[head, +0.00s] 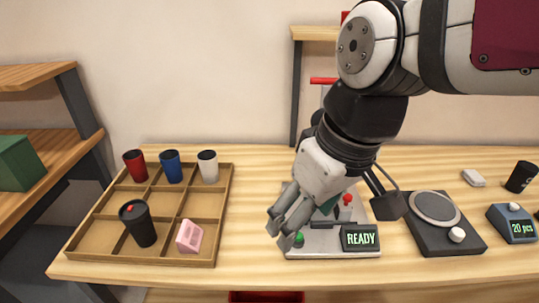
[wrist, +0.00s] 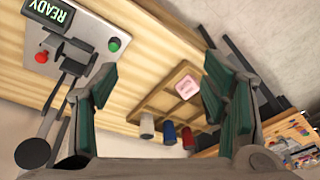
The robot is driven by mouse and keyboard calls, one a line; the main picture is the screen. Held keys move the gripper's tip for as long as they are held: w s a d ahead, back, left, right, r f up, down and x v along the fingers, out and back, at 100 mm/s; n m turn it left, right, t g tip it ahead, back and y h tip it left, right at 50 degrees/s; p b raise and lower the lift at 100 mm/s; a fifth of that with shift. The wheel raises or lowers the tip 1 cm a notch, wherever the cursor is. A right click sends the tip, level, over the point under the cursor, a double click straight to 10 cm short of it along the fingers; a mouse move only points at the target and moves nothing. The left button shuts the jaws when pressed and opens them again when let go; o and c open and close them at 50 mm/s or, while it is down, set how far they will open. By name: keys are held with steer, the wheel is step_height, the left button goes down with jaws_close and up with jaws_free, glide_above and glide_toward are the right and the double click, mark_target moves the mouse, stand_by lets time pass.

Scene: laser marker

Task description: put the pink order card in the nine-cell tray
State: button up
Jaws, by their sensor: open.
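The pink order card (head: 189,237), a pink block-like piece, stands tilted in the front right cell of the wooden nine-cell tray (head: 140,261). The card also shows in the wrist view (wrist: 187,86), inside the tray (wrist: 150,104). My gripper (head: 284,222) is open, to the right of the tray and over the left part of the marker machine. In the wrist view the green finger pads of my gripper (wrist: 163,85) stand wide apart with nothing held between them. The card is apart from my fingers.
Red (head: 134,166), blue (head: 171,166) and white (head: 207,166) cups stand in the tray's back row. A black cup (head: 139,224) is left of the card. The marker machine (head: 330,246) reads READY. A round-plate device (head: 435,215) and blue scale (head: 513,224) are at right.

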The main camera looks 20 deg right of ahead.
steer(key=s+d+m+h, duration=0.1)
steer(key=s+d+m, duration=0.2)
steer(key=s, duration=0.3)
steer(key=shift+d+f, duration=0.15)
steer(key=shift+d, duration=0.1)
